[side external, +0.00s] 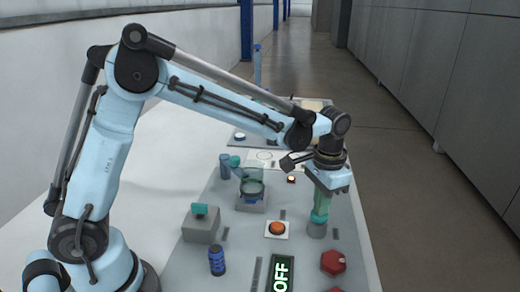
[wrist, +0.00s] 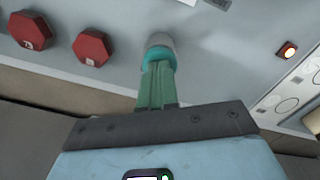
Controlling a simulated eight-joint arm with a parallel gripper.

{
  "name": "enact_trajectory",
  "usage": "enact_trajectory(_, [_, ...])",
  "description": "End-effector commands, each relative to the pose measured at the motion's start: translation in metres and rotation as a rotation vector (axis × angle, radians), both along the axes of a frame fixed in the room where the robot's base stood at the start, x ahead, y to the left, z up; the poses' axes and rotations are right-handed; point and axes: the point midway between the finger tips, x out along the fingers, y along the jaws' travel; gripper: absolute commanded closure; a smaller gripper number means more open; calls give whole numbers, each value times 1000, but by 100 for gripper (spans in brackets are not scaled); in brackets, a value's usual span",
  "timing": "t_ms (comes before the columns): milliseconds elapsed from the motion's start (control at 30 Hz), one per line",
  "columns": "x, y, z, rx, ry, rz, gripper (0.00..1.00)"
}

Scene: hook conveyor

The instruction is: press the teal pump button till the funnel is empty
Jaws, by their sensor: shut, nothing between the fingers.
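The teal pump button (side external: 318,217) sits on a short grey round base (side external: 316,230) near the right edge of the panel. It also shows in the wrist view (wrist: 160,54). My gripper (side external: 320,208) points down with its green fingers shut and empty. In the wrist view the fingertips (wrist: 158,66) are at the button, overlapping it; I cannot tell whether they press it. The funnel (side external: 252,186) is a clear bowl on a grey block, left of my gripper. Whether anything is in it is too small to tell.
An orange button (side external: 277,228) and a grey box with a teal top piece (side external: 200,210) stand to the left. Red octagonal pieces (side external: 333,262) lie nearer the camera, by a lit OFF sign (side external: 281,275). A blue ribbed cylinder (side external: 217,260) stands at the front left.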

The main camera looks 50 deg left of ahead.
Motion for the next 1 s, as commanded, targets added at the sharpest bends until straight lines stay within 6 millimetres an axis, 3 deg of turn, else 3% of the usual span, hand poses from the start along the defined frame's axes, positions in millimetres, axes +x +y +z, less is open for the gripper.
enact_trajectory(367, [0,0,-1,0,0,0,100])
enact_trajectory(1000, [0,0,31,0,0,0,100])
